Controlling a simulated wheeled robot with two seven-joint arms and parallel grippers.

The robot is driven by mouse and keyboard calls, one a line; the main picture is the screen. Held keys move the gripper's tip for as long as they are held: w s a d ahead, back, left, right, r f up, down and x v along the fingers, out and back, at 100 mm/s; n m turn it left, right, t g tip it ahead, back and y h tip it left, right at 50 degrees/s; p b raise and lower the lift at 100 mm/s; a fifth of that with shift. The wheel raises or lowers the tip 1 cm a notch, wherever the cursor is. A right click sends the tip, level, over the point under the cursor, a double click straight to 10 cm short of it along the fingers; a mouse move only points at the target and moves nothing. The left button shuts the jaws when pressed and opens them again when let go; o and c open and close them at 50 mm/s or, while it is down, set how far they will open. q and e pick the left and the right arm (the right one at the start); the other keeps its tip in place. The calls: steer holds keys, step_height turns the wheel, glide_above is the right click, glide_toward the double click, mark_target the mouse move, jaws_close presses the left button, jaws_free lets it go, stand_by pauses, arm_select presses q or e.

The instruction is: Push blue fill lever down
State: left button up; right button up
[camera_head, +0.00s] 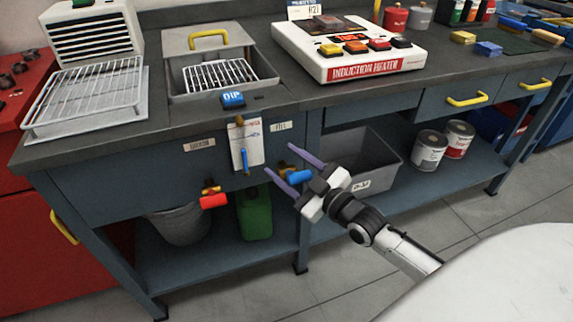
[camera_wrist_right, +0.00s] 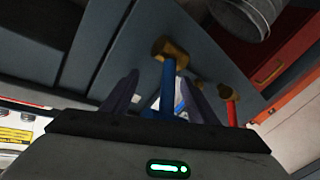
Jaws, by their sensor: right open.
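The blue fill lever (camera_head: 298,176) sticks out from the front of the bench, below a small label. In the right wrist view the blue lever (camera_wrist_right: 168,80) hangs from a brass valve body (camera_wrist_right: 171,50). My right gripper (camera_head: 279,160) is open, with its two purple fingers pointing at the bench front. The lever lies between the fingers in both views; I cannot tell whether either finger touches it. The right gripper (camera_wrist_right: 163,82) shows no object clamped in it. My left gripper is out of view.
A red lever (camera_head: 214,201) sits lower left on the bench front. A grey bin (camera_head: 375,150), a green can (camera_head: 254,212) and a bucket (camera_head: 178,228) stand on the lower shelf. A dip tank (camera_head: 218,62) and an induction heater (camera_head: 342,48) are on top. Floor in front is clear.

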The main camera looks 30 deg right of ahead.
steer(key=shift+c, duration=0.2)
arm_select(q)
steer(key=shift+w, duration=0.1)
arm_select(e)
jaws_close()
steer(key=shift+a, duration=0.1)
